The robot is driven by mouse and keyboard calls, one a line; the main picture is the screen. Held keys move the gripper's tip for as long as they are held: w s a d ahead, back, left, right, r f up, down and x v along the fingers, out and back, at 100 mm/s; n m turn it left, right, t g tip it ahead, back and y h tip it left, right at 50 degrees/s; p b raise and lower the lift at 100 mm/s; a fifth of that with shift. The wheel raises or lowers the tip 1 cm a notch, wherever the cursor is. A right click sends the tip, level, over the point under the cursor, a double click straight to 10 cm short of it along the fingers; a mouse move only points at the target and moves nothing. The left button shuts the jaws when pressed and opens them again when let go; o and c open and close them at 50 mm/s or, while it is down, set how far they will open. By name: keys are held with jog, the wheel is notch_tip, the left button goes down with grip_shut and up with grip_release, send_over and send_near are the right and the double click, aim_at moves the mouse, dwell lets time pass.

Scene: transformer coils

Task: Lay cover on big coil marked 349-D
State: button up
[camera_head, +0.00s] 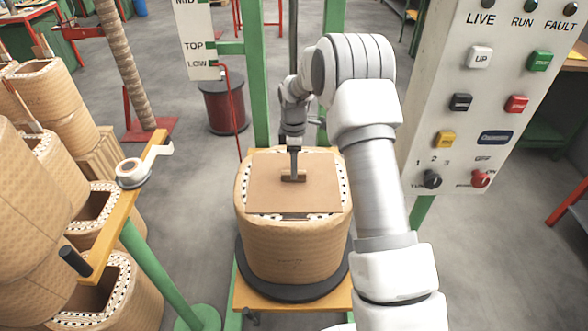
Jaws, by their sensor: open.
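The big coil (292,250) stands upright on a black round plate in the middle of the head view. It is wrapped in tan paper with a dotted white rim; a mark on its front is too small to read. The cover (265,199), a flat brown board with a small brown handle (293,178), lies over the coil's top opening. The dotted rim shows around its edges. My gripper (294,177) points straight down at the handle, at the cover's middle. Its fingertips are small here, and whether they touch the handle is unclear.
Several tan coils (40,190) are stacked at the left. A yellow bar (122,215) on a green post carries a tape roll (132,172). A control panel (485,95) with buttons stands at the right, near my arm. A dark red drum (225,105) stands behind; grey floor is clear around it.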

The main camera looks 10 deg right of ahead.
notch_tip(320, 180, up, 15)
jog(key=p, duration=0.1)
jog(key=shift+p, duration=0.35)
jog(key=s+r+m+t+p, duration=0.3)
jog(key=s+r+m, duration=0.5)
jog(key=s+r, duration=0.95)
jog(key=s+m+t+p, duration=0.2)
jog(key=s+m, duration=0.5)
jog(key=s, duration=1.1)
jog(key=shift+r+m+t, duration=0.3)
jog(key=shift+m, duration=0.1)
